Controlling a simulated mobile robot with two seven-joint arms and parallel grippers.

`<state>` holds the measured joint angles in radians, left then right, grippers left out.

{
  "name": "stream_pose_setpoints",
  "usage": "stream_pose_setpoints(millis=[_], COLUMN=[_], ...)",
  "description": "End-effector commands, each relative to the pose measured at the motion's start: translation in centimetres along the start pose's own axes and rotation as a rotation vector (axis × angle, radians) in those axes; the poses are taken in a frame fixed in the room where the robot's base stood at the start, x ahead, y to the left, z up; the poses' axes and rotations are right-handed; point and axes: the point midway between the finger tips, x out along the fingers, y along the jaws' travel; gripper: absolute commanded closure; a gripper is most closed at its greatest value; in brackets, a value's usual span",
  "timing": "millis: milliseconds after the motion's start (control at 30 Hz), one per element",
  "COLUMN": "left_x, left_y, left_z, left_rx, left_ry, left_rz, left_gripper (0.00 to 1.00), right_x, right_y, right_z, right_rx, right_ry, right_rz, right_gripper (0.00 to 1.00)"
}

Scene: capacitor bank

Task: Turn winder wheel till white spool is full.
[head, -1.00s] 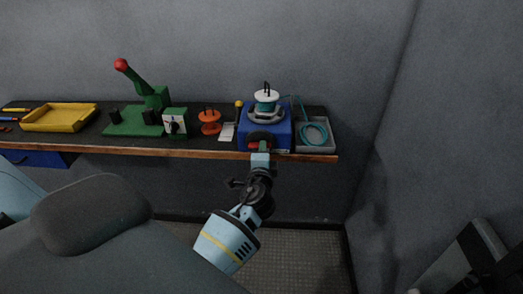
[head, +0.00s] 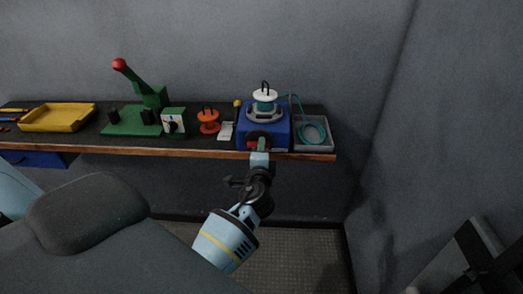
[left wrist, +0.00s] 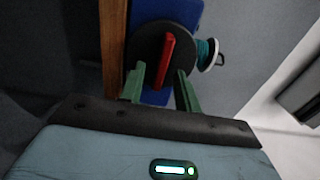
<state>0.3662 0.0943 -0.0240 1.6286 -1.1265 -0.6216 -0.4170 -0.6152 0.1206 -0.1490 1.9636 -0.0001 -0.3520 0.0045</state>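The blue winder (head: 283,131) stands at the right end of the bench. Its white spool (head: 265,95) sits on top, with teal wire wound on it and a black loop standing up. The spool also shows at the right of the wheel in the left wrist view (left wrist: 213,56). The black winder wheel (left wrist: 148,47) has a red bar handle (left wrist: 167,60) across its face. My left gripper (head: 261,147) is at the winder's front. In the left wrist view its green fingers (left wrist: 161,88) are apart, on either side of the bar's near end, with gaps visible. My right gripper is not identifiable.
A grey tray (head: 315,147) with a teal wire coil (head: 313,132) is right of the winder. An orange spool (head: 208,122), a green lever press (head: 137,120) and a yellow tray (head: 58,117) stand to the left. A wall is close on the right.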

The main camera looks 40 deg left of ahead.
Motion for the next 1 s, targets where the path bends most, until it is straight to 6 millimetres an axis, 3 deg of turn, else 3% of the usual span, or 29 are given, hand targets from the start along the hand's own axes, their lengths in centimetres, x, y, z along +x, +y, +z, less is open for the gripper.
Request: stream_pose_setpoints(millis=[167, 633, 1000], left_x=[-0.6, -7.0, -7.8], left_y=[0.1, 0.2, 0.0], left_z=[0.0, 0.0, 0.0], left_rx=[-0.001, 0.001, 0.0], left_ry=[0.0, 0.001, 0.0], left_rz=[0.001, 0.003, 0.0], left_gripper=[0.67, 0.67, 0.67], right_x=[0.0, 0.1, 0.1], right_y=[0.0, -0.2, -0.2], right_z=[0.0, 1.1, 1.1], right_rx=[0.0, 0.004, 0.004], right_ry=[0.0, -0.021, -0.02], right_rz=[0.0, -0.004, -0.005], right_gripper=[0.64, 0.64, 0.64])
